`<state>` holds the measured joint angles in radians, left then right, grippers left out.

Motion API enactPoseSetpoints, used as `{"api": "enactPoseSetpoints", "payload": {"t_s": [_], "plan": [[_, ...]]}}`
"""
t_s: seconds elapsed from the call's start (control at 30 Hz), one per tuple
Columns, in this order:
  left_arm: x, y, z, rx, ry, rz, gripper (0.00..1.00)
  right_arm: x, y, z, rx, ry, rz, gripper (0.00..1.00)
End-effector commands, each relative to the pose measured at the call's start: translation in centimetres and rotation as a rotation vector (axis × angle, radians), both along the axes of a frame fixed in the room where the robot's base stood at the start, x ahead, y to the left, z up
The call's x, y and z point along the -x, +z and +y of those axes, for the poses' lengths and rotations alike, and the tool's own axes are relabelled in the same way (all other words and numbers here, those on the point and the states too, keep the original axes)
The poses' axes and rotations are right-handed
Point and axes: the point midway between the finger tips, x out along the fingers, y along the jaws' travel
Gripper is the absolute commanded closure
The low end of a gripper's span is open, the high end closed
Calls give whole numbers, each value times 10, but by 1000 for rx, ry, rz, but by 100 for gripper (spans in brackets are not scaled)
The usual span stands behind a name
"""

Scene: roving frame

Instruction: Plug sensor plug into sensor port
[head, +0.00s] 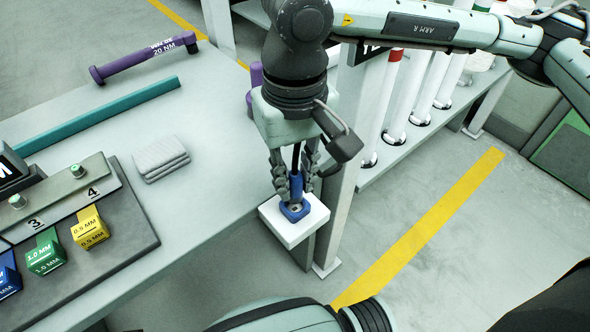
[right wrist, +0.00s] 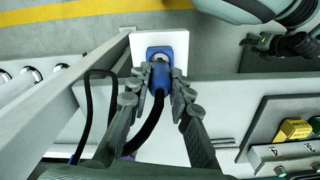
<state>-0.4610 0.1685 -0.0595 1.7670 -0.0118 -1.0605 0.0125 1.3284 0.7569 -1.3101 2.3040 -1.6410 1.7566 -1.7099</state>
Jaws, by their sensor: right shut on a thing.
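The sensor plug (head: 296,187) is a slim blue piece on a black cable, held upright between the dark fingers of my right gripper (head: 294,182). It also shows in the right wrist view (right wrist: 159,78), with a finger on either side. Just below its tip is the sensor port (head: 295,211), a blue collar on a white block (head: 306,228). The collar shows in the right wrist view (right wrist: 160,53) too. The plug's tip overlaps the collar in both views; I cannot tell whether it is inside or just above.
The white block sits at the right edge of a grey table (head: 215,205). A folded cloth (head: 161,158), a teal bar (head: 95,116), a purple torque wrench (head: 143,58) and a gauge rack (head: 75,210) lie left. White cylinders (head: 408,98) stand on a shelf to the right.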

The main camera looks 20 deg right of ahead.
Motion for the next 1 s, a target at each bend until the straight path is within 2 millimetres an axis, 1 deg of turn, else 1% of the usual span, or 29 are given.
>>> {"api": "enactPoseSetpoints", "payload": {"t_s": [0.2, 0.63, 1.0], "plan": [[-2, 5, -1, 2, 3, -4, 60, 0, -4, 0, 0, 0, 0, 100], [-2, 6, -1, 2, 3, -4, 60, 0, -4, 0, 0, 0, 0, 100], [-1, -2, -1, 2, 2, -3, 60, 0, -5, 0, 0, 0, -1, 100]]}}
